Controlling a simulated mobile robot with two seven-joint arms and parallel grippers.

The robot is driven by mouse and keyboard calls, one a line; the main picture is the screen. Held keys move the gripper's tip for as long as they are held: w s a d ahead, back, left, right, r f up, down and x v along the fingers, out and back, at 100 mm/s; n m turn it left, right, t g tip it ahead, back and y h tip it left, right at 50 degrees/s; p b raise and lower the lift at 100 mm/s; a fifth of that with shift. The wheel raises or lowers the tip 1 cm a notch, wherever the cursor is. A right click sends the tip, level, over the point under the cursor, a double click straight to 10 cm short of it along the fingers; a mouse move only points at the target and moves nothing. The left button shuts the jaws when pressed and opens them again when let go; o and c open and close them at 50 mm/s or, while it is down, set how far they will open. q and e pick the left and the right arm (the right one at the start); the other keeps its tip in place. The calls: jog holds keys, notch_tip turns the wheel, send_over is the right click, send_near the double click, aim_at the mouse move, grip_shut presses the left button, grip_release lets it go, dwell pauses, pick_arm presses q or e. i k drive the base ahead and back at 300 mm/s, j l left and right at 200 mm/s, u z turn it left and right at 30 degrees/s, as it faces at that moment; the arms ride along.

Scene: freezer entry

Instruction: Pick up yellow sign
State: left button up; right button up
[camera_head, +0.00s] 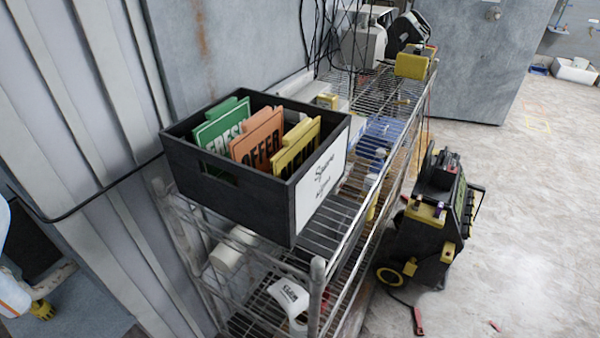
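The yellow sign (297,148) stands upright in a black box (244,202) on top of a wire shelf. It is the sign nearest the right end of the box, and its lower part is hidden by the box wall. An orange sign (258,142) reading "OFFER" and a green sign (220,124) reading "FRESH" stand to its left in the same box.
The wire shelf (345,210) runs back along the wall, with yellow and grey devices at its far end. A black wheeled machine (425,235) stands on the floor right of the shelf. The floor (520,220) farther right is mostly clear.

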aim_at(299, 144)
jog(key=i+l+u, duration=0.1)
jog(key=l, duration=0.45)
jog(key=i+l+u, duration=0.1)
jog(key=l, duration=0.45)
jog(key=i+l+u, duration=0.1)
jog(key=l, duration=0.45)
